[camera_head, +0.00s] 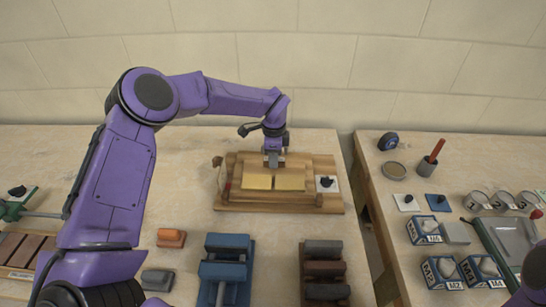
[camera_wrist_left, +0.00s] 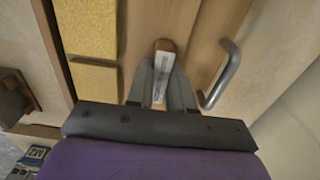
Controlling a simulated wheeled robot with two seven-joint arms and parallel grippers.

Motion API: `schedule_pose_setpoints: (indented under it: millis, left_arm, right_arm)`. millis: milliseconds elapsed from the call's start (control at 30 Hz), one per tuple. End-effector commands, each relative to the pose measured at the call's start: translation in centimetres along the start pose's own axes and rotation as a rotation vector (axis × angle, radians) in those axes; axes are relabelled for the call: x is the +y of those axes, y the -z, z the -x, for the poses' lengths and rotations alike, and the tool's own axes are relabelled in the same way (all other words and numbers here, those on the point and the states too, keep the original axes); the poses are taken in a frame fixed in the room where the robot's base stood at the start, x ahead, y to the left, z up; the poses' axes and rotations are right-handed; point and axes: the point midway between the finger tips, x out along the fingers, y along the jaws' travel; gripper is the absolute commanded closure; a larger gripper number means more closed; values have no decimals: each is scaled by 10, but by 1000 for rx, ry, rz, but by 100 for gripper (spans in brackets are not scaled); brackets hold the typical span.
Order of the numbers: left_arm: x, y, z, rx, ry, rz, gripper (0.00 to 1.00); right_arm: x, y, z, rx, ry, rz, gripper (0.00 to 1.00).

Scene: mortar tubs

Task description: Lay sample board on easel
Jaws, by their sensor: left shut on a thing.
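A wooden stand (camera_head: 230,207), which looks like the easel, lies at the back middle of the bench. Two yellow panels (camera_head: 257,181) sit side by side on it and also show at the left of the left wrist view (camera_wrist_left: 92,82). Which part is the sample board, I cannot tell for sure. My left gripper (camera_head: 272,163) is at the panels' far edge, pointing down. In the left wrist view its fingers (camera_wrist_left: 160,88) are shut on a small brown-ended piece (camera_wrist_left: 165,45) with a pale strip. What it is attached to is hidden. My right gripper is out of view.
A white square with a black knob (camera_head: 327,184) is at the stand's right end. A gap separates the right bench, which holds a tape measure (camera_head: 389,142), tins and boxes.

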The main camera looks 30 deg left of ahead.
Motion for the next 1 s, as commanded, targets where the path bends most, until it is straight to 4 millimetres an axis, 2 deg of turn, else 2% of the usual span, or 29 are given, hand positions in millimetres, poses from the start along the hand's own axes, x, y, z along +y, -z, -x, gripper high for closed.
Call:
schedule_pose_setpoints:
  millis: [67, 100, 133, 167, 400, 500, 567, 833, 1000]
  left_arm:
    - [0, 0, -3, 1, 1, 0, 100]
    - [0, 0, -2, 0, 0, 0, 66]
    - [0, 0, -2, 0, 0, 0, 56]
    - [0, 0, -2, 0, 0, 0, 54]
    - [0, 0, -1, 0, 0, 0, 54]
    - [0, 0, 4, 0, 1, 0, 54]
    - [-1, 0, 10, 1, 2, 1, 54]
    - [-1, 0, 79, 2, 5, 2, 54]
    - [0, 0, 110, 0, 1, 1, 54]
  right_arm:
    - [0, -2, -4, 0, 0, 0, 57]
    - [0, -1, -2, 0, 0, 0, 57]
    - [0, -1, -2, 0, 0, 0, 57]
    - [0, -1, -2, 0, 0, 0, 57]
    - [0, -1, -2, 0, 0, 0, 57]
    - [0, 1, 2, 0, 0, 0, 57]
    - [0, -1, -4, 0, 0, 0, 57]
    - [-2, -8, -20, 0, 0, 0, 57]
    - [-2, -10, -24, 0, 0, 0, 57]
